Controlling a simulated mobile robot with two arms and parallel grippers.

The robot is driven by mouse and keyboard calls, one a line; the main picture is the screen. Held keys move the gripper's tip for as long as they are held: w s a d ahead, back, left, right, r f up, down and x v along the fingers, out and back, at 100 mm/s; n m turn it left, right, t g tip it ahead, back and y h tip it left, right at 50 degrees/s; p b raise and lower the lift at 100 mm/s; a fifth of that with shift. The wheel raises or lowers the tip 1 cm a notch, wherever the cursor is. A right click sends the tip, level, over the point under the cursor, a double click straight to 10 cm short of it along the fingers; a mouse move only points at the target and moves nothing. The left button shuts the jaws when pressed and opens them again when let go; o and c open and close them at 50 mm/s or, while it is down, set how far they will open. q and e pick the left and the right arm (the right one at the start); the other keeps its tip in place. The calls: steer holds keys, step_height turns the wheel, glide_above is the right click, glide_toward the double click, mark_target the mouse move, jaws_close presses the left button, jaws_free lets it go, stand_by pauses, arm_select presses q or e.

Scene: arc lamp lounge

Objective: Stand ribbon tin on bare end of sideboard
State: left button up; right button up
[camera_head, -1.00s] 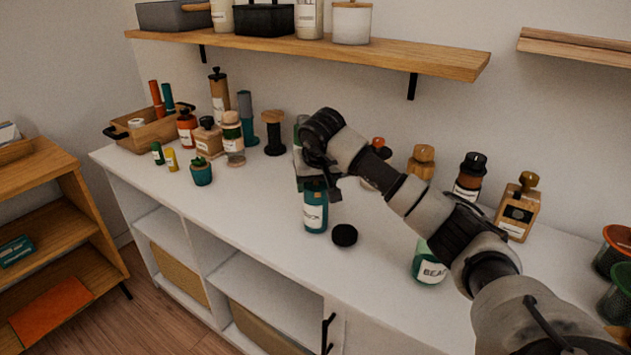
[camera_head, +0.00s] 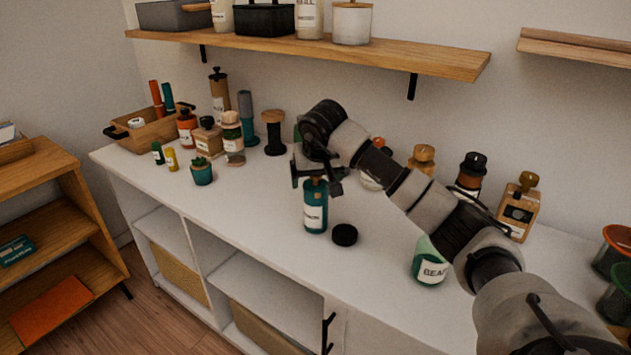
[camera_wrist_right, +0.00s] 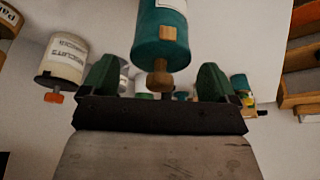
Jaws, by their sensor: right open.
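A teal cylindrical tin (camera_head: 315,213) with a white label stands upright on the white sideboard (camera_head: 262,212), near its middle. The label is too blurred to read surely, but it fits the ribbon tin. My right gripper (camera_head: 316,178) is over the tin's top and partly hides it. In the right wrist view the teal tin (camera_wrist_right: 161,42), with a wooden knob, appears beyond the open jaws (camera_wrist_right: 158,82), between their two green fingers. The fingers look apart from the tin. My left gripper is out of view.
A black disc (camera_head: 345,235) lies beside the tin. A green jar (camera_head: 430,265) stands to the right, and several bottles line the back. A wooden tray (camera_head: 148,133) and small pots crowd the left end. Bare top shows along the front edge. A wall shelf (camera_head: 390,61) hangs above.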

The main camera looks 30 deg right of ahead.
steer(key=v, duration=1)
steer(key=shift+s, duration=0.2)
